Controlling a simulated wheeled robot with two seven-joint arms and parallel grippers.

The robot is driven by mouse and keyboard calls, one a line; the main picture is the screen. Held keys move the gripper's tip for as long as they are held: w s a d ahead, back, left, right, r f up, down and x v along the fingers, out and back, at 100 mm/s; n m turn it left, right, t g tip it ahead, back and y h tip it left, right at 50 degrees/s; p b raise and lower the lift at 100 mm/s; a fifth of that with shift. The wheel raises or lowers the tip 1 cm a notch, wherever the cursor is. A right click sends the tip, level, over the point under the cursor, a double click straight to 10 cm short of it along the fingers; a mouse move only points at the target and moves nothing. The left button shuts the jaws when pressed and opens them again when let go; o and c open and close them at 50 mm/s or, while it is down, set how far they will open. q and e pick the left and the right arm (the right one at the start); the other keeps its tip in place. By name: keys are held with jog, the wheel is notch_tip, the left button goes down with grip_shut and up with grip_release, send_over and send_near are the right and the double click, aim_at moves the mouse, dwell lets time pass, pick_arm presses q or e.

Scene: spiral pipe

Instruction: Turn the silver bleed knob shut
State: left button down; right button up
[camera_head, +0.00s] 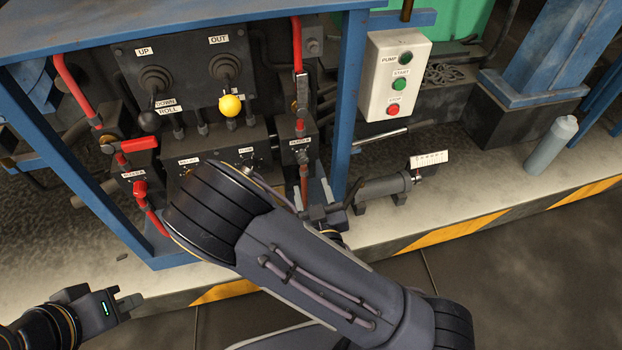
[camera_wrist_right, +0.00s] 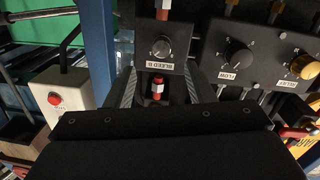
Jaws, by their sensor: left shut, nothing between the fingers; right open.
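The silver bleed knob (camera_wrist_right: 163,45) is a small round knob on a dark block, above a BLEED label in the right wrist view. In the head view it is tiny, on the dark block (camera_head: 303,157) at the right side of the panel. My right gripper (camera_wrist_right: 158,80) is open, its fingers apart on either side below the knob, with nothing held. In the head view my right gripper (camera_head: 330,205) is partly hidden by its own arm, just below the block. My left gripper (camera_head: 132,301) is shut and empty at the lower left, away from the panel.
Red-handled valves (camera_head: 138,145), a yellow ball lever (camera_head: 230,105) and a FLOW knob (camera_wrist_right: 238,54) are near. A blue frame post (camera_head: 348,100) stands beside the block. A cylinder with a gauge tag (camera_head: 430,159) lies right. The floor in front is clear.

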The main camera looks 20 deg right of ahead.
aim_at(303, 161)
jog(key=w, duration=0.7)
jog(key=shift+w+d, duration=0.25)
jog(key=shift+w, duration=0.15)
jog(key=c, duration=1)
